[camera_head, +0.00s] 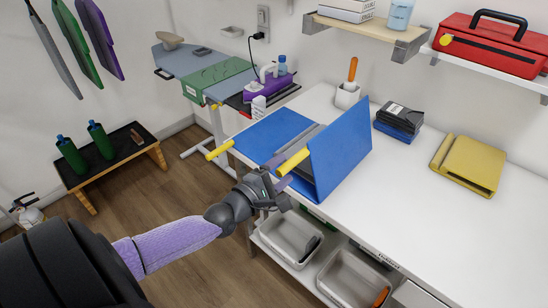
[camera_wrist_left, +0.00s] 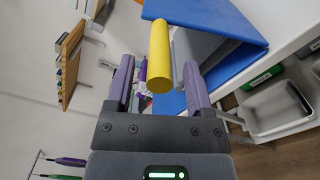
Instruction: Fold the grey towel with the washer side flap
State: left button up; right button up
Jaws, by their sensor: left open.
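A blue folding board lies on the white worktop. Its left flap (camera_head: 262,140) is flat, with a yellow handle (camera_head: 219,150) sticking out in front. Its right flap (camera_head: 343,148) is tilted steeply up, with another yellow handle (camera_head: 293,162). The grey towel (camera_head: 307,138) shows as a strip between the flaps; the raised flap hides part of it. My left gripper (camera_head: 279,174) is open at the front edge of the raised flap. In the left wrist view the raised flap's yellow handle (camera_wrist_left: 160,55) lies between its spread fingers (camera_wrist_left: 157,78). I cannot tell whether they touch it.
A dark and blue folded stack (camera_head: 399,120) and a yellow folded cloth (camera_head: 468,164) lie to the right. Grey bins (camera_head: 290,236) sit below the worktop. The worktop's front right is clear.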

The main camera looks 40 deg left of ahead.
pick_arm(q)
jog(key=s, duration=0.9)
jog(key=shift+s+a+p, duration=0.2)
jog(key=shift+a+p, duration=0.15)
jog(key=shift+p, duration=0.1)
dwell(0.3)
jog(key=s+f+m+g+y+b, duration=0.1)
jog(key=s+f+m+g+b, duration=0.35)
jog(key=f, duration=0.95)
jog(key=s+f+m+g+y+b, duration=0.1)
jog(key=s+f+m+g, duration=0.5)
jog(key=f, duration=0.8)
jog(key=s+d+f+m+g+b, duration=0.1)
jog(key=s+d+f+m+g, duration=0.2)
jog(key=s+d+f+m, duration=0.2)
jog(key=s+d+f+m+g+b, duration=0.2)
jog(key=s+d+f+m+g, duration=0.2)
jog(key=s+f+m, duration=0.5)
jog(key=s+d+f, duration=0.1)
jog(key=s, duration=0.3)
jog(key=shift+d+h, duration=0.3)
jog(key=shift+f, duration=0.1)
